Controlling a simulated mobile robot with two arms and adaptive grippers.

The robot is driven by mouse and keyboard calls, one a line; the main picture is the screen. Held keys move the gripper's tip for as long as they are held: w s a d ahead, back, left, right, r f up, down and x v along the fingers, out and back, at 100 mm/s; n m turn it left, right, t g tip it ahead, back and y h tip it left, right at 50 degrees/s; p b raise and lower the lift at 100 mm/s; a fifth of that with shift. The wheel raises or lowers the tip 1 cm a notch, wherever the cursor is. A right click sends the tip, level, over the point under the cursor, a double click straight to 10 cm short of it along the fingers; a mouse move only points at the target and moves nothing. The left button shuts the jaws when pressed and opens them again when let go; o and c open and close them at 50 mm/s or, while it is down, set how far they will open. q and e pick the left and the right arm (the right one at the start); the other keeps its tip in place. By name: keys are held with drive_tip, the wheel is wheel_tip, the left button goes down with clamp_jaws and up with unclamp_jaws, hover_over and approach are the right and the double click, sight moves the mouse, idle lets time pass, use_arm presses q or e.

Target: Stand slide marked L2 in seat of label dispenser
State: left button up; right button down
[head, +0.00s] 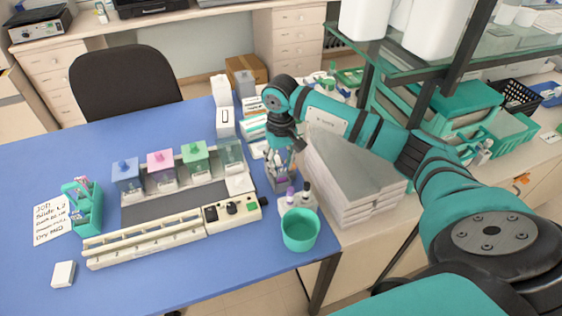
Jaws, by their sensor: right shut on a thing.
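I cannot pick out the slide marked L2, and no L2 mark is readable on any slide. I cannot tell for sure which item is the label dispenser; white boxes and small items (226,122) stand just left of and behind the gripper. My left gripper is not in view.
A staining station with a cream rail (150,243) and coloured jars (161,167) fills the table's middle. A teal rack (89,218), handwritten note (52,219) and white box (64,273) lie left. A teal cup (300,230) and stacked grey-white slabs (350,178) stand right.

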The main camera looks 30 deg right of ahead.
drive_tip(key=shift+f+b, duration=0.35)
drive_tip(key=shift+b, duration=0.1)
idle(0.6)
drive_tip(key=c, duration=0.9)
unclamp_jaws()
drive_tip(key=shift+r, duration=0.15)
wheel_tip(320, 180, up, 7)
drive_tip(key=shift+r, duration=0.15)
